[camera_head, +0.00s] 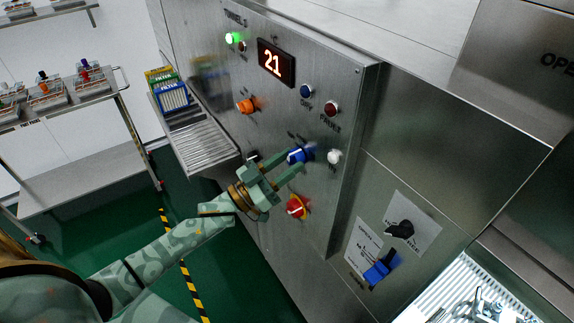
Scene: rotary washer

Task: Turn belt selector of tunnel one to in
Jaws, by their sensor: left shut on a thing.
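The control panel (290,122) of the tunnel is a steel face with a red display reading 21. A blue selector knob (298,155) sits low on the panel, with small lettering near it that is too small to read fully. My left gripper (294,161) reaches in from the lower left, its two green fingers on either side of the blue knob and shut on it. My right gripper is not in view.
An orange knob (246,105), a blue button (306,91), a red button (331,108), a white knob (334,156) and a red-yellow switch (297,206) surround it. Black (400,230) and blue (381,268) handles are lower right. A roller conveyor (205,146) juts out left.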

